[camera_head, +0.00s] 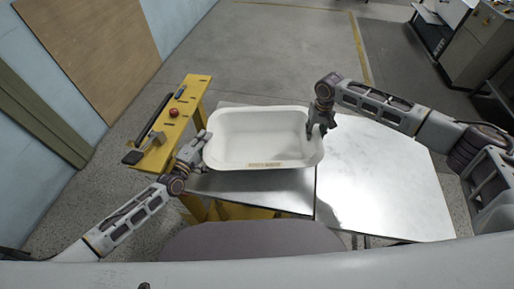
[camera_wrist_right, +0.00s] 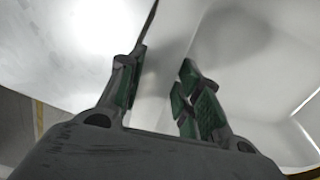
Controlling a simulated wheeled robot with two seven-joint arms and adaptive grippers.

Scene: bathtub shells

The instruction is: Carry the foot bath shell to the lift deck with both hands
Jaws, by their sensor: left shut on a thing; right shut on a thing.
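The white foot bath shell (camera_head: 262,137) is an open, empty tub in the middle of the head view. It has a brownish strip on its near rim. My left gripper (camera_head: 204,140) is shut on its left rim. My right gripper (camera_head: 318,127) is shut on its right rim. In the right wrist view the two green-padded fingers (camera_wrist_right: 160,95) stand on either side of the shell's wall (camera_wrist_right: 172,60). The lift deck is the grey metal top (camera_head: 270,190) on a yellow frame; the shell is over it, and I cannot tell whether it touches.
A bright white tabletop (camera_head: 385,180) adjoins the deck on the right. A yellow post with a red button (camera_head: 173,112) and a dark handle stands close on the left. Grey machines (camera_head: 480,45) stand at the far right. The floor (camera_head: 285,50) beyond is clear.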

